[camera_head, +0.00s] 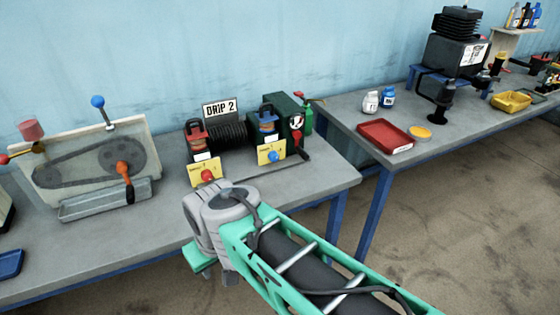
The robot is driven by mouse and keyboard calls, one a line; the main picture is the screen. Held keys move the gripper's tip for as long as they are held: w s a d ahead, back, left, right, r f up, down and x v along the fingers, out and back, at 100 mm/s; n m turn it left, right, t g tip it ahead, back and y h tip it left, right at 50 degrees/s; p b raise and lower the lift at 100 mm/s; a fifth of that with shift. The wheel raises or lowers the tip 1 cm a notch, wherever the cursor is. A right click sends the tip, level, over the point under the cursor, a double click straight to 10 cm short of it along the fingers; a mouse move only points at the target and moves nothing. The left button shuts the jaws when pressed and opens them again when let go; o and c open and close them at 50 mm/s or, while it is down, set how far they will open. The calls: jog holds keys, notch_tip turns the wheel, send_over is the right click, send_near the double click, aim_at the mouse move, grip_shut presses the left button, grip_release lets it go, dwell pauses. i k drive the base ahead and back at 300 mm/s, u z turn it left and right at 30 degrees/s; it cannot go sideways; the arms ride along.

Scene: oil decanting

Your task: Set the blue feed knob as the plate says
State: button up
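The blue feed knob (273,156) sits on a yellow plate (262,150) at the front of the right-hand oiler on the near bench. Small marks on that plate are too small to read. A white sign plate (219,108) above the oilers reads "DRIP 2". A red knob (207,176) sits on a second yellow plate (197,170) at the left-hand oiler. My arm's grey joint is in front of and below the red knob, apart from the blue knob in the picture. My gripper's fingers do not show.
A belt-drive panel (90,160) with a blue-topped lever (98,102) stands at left. A dark green machine (287,120) with a red handle is right of the oilers. A second bench holds a red tray (385,136), bottles and a yellow bin (510,101). Floor at right is clear.

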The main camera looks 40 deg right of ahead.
aim_at(273, 156)
jog(key=z, duration=1.05)
jog(key=i, duration=0.65)
jog(key=u, duration=2.1)
